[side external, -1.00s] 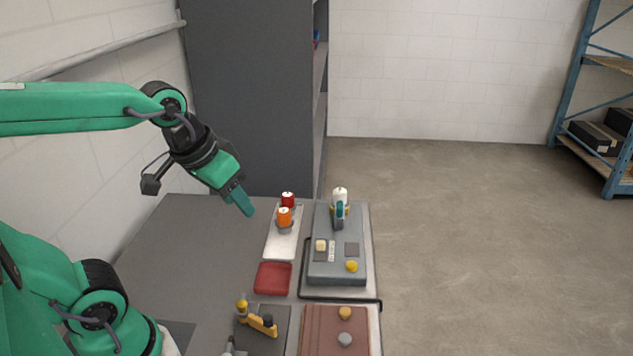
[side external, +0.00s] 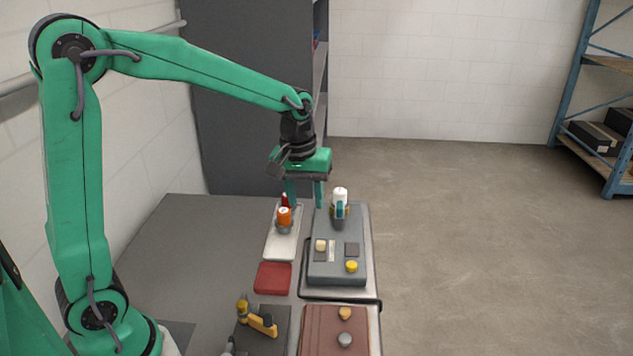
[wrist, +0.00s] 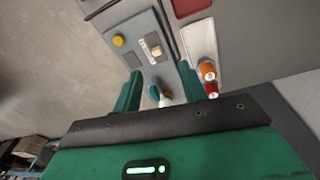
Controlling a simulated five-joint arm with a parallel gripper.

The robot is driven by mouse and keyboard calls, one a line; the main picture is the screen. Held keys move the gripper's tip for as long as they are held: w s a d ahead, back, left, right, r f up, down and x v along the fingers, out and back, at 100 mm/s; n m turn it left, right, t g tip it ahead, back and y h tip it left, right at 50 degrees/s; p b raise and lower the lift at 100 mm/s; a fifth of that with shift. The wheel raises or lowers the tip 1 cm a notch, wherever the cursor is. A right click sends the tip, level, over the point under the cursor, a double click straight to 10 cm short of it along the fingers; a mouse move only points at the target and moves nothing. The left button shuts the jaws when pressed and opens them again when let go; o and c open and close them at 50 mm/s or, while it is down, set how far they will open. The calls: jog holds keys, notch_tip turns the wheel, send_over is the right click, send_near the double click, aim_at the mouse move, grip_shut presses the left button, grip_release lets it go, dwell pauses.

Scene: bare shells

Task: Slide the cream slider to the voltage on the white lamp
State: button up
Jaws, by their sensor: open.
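The cream slider (side external: 320,245) sits on a dark track on the left of the grey panel box, beside a white scale strip (side external: 331,251). The slider also shows in the wrist view (wrist: 156,51). The white lamp (side external: 340,194) stands at the panel's far end, with a teal part in front of it. It is partly visible in the wrist view (wrist: 165,101). Any voltage marking on it is too small to read. My gripper (side external: 305,194) is open and empty, above the far end of the panel and the red and orange lamps, apart from the slider.
Red (side external: 285,198) and orange (side external: 284,215) lamps stand on a white tray (side external: 279,246) left of the grey panel (side external: 336,277). A yellow knob (side external: 352,266) sits near the slider. A red pad (side external: 273,277) and brown panel (side external: 324,330) lie nearer.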

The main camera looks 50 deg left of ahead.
jog(key=n+g, duration=0.1)
jog(key=n, duration=0.1)
send_over(321, 242)
notch_tip(321, 242, down, 6)
jog(key=shift+f, duration=0.2)
jog(key=shift+f, duration=0.15)
jog(key=shift+f, duration=3.75)
grip_shut()
